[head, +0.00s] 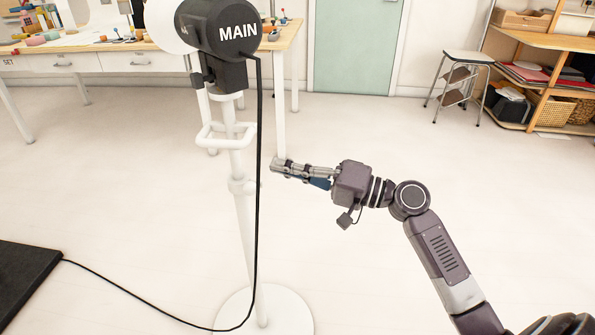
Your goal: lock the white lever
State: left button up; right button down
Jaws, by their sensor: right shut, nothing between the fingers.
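A white stand (241,215) rises from a round base and carries a black cylinder marked MAIN (230,28). A white loop-shaped piece (215,128), which looks like the lever, sticks out around the pole below the cylinder. A small white collar (240,187) sits lower on the pole. My right gripper (276,165) is shut and empty. It points left, with its tips just right of the pole, lower than the loop and a little above the collar. I cannot tell the gap in depth. My left gripper is not in view.
A black cable (259,180) hangs from the cylinder between pole and gripper, then runs along the floor to a dark mat (25,280). A cluttered table (110,52) stands behind. A stool (466,62) and shelves (535,80) are at the back right. The floor between is clear.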

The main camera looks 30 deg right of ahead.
aim_at(252, 186)
jog(key=x, duration=0.4)
jog(key=shift+w+a, duration=0.1)
jog(key=shift+a, duration=0.2)
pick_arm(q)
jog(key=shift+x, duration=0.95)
pick_arm(e)
jog(key=s, duration=0.1)
jog(key=s+a+f, duration=0.1)
jog(key=s, duration=0.1)
jog(key=shift+s+a+f, duration=0.1)
jog(key=shift+a+f, duration=0.05)
jog(key=shift+f, duration=0.1)
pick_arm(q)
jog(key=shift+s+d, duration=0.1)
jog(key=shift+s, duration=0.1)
